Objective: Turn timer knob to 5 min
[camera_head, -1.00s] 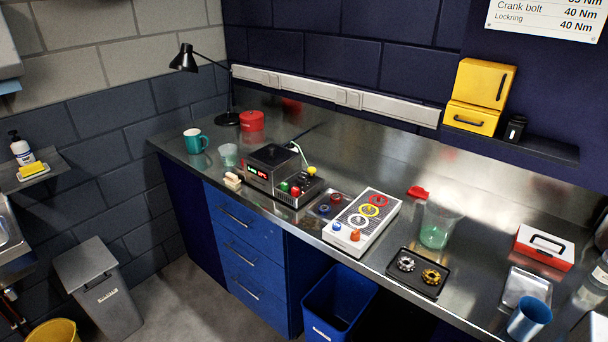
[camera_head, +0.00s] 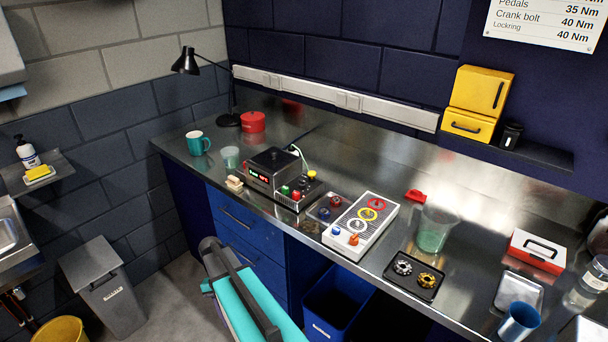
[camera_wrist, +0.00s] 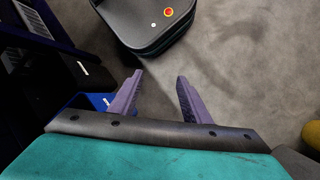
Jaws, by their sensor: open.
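A box-shaped bench device (camera_head: 272,172) with a dark top and a small lit display stands on the metal bench in the head view. Its front panel carries a green button (camera_head: 285,190), a red knob or button (camera_head: 296,195) and darker controls. Which of these is the timer knob, and its setting, are too small to tell. My gripper (camera_wrist: 159,82) shows in the wrist view with its two purple fingers apart and nothing between them. It points down over the floor, away from the device. The head view shows part of my teal arm in front of the drawers.
A yellow button or cap (camera_head: 312,174) is beside the device. A white panel with coloured rings (camera_head: 362,226) and a black tray (camera_head: 417,275) stand to its right. A teal mug (camera_head: 197,143) is left. A blue bin (camera_head: 338,301) stands below the bench.

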